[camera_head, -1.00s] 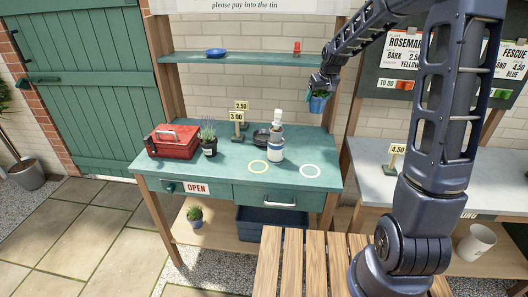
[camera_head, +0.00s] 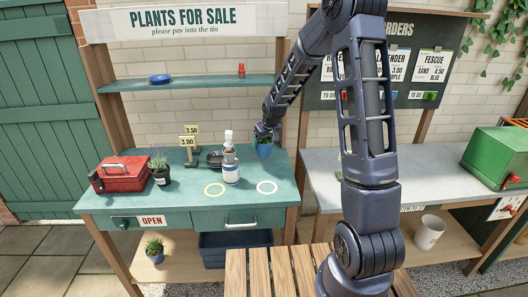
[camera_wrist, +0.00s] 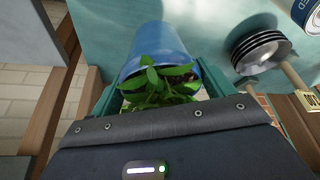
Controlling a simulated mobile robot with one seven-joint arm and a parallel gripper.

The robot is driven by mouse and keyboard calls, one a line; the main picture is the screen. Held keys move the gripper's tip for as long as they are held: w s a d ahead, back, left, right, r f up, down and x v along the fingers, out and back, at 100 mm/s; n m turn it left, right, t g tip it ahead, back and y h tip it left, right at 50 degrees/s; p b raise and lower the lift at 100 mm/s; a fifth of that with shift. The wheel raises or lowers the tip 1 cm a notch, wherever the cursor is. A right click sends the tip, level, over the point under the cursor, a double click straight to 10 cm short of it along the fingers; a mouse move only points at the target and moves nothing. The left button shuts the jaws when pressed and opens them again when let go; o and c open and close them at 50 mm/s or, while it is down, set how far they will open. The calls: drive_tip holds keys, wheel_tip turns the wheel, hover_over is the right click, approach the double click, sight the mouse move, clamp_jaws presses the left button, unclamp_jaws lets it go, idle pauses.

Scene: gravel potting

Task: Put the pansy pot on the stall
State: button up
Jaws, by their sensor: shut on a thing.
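My gripper (camera_head: 265,129) is shut on a blue pot (camera_head: 264,149) with green leaves, and no flowers show on it. In the wrist view the blue pot (camera_wrist: 160,52) sits between the fingers, its leafy top toward the wrist.
A white-and-blue bottle (camera_head: 231,166) stands left of the held pot. Dark round dishes (camera_head: 213,159), price signs (camera_head: 190,143), a lavender pot (camera_head: 160,170) and a red toolbox (camera_head: 122,174) are further left. The counter's front right is clear; a shelf (camera_head: 185,83) spans above.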

sight(264, 151)
drive_tip(key=shift+f, duration=2.45)
drive_tip(key=shift+f, duration=0.1)
drive_tip(key=o, duration=1.2)
drive_tip(key=shift+o, duration=0.2)
drive_tip(key=v, duration=1.1)
drive_tip(key=s+d+r+m+h, duration=0.1)
drive_tip(key=s+d+r, duration=0.4)
drive_tip(key=s+r, duration=0.2)
drive_tip(key=s+d+r+m, duration=0.1)
drive_tip(key=s+d+r, duration=0.4)
drive_tip(key=s+r, duration=0.2)
drive_tip(key=s+d+r+m, duration=0.1)
drive_tip(key=s+d, duration=0.3)
drive_tip(key=s, duration=0.6)
drive_tip(key=s+d+r+m+h, duration=0.1)
drive_tip(key=s+d+r+m, duration=0.1)
drive_tip(key=s, duration=0.9)
drive_tip(key=shift+d+r+t, duration=0.3)
drive_tip(key=shift+d+r, duration=0.55)
drive_tip(key=shift+d, duration=0.1)
